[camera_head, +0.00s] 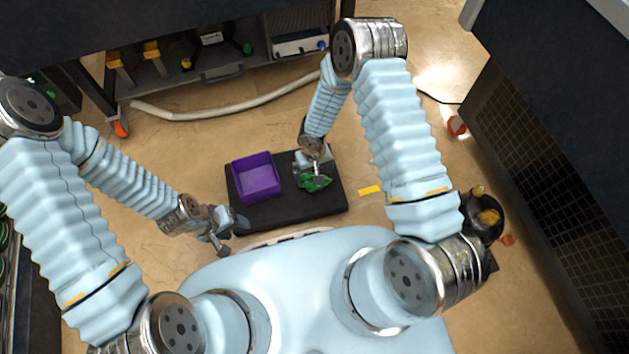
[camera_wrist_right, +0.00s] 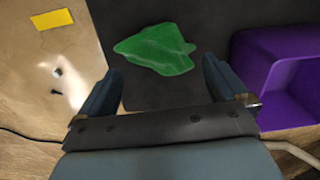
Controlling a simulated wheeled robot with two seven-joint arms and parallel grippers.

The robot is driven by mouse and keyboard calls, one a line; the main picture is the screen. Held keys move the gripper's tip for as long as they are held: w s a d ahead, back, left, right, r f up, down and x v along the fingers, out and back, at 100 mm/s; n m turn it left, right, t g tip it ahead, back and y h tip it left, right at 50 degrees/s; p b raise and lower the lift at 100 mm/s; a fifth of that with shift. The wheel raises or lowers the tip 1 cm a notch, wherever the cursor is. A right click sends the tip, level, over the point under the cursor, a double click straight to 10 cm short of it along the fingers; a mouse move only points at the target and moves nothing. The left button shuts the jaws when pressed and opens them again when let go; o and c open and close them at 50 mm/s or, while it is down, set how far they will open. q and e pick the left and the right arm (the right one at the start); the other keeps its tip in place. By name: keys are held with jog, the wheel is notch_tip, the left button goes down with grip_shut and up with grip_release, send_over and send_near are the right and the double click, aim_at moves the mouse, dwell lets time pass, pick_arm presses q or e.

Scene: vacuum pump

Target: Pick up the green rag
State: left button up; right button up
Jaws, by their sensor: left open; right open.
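The green rag (camera_head: 316,182) lies crumpled on a black mat-like platform (camera_head: 290,210), to the right of a purple bin. My right gripper (camera_head: 312,166) is just above and behind the rag in the head view. In the right wrist view the rag (camera_wrist_right: 155,48) lies ahead, between the two spread fingers of my open right gripper (camera_wrist_right: 160,85) and apart from them. My left gripper (camera_head: 234,233) is open and empty near the platform's lower left corner.
The purple bin (camera_head: 256,177) stands on the platform's left part; it also shows at the right of the right wrist view (camera_wrist_right: 285,70). A yellow strip (camera_head: 370,190) lies on the floor to the right. A pale hose (camera_head: 220,112) runs along the floor behind.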

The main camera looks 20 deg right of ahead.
jog(key=f, duration=0.5)
jog(key=shift+w+d+f+b, duration=0.1)
jog(key=shift+w+f+b, duration=0.1)
jog(key=shift+w+b, duration=0.2)
jog(key=shift+c, duration=0.2)
jog(key=c, duration=0.8)
jog(key=shift+c, duration=0.2)
jog(key=shift+r, duration=0.2)
